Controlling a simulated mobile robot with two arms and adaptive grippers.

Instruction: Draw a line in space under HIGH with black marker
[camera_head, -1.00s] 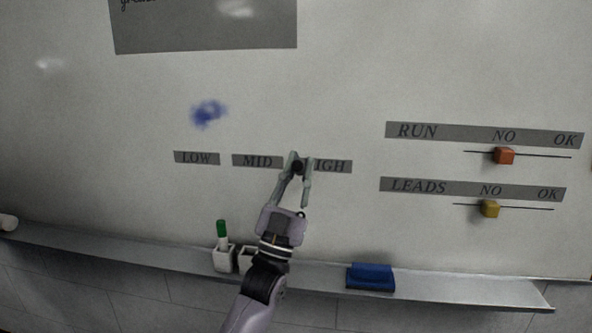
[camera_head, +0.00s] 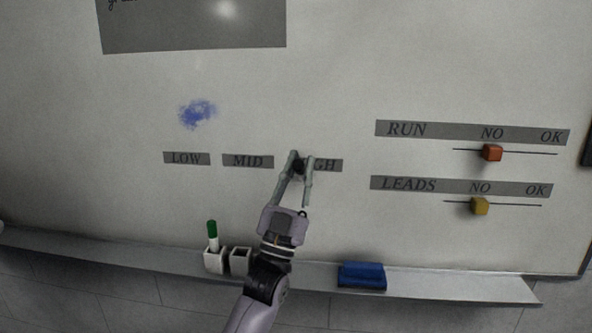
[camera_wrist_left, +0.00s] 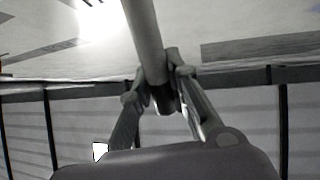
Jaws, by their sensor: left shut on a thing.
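My left gripper (camera_head: 301,163) reaches up in front of the whiteboard and is shut on the black marker (camera_head: 298,166), seen nearly end-on as a dark round shape between the fingertips. In the left wrist view the marker (camera_wrist_left: 147,38) is a grey cylinder between the fingers, with a dark end. The HIGH label (camera_head: 332,166) is partly hidden behind my gripper; only its right letters show. The bare board under it (camera_head: 335,205) shows no line. I cannot tell whether the marker touches the board. My right gripper is not in view.
The MID label (camera_head: 248,161) and LOW label (camera_head: 186,158) are left of HIGH, below a blue smudge (camera_head: 198,113). A green-capped marker (camera_head: 212,235) stands in a holder beside an empty holder (camera_head: 239,261). A blue eraser (camera_head: 362,275) lies on the ledge (camera_head: 450,287). Sliders (camera_head: 492,153) are at right.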

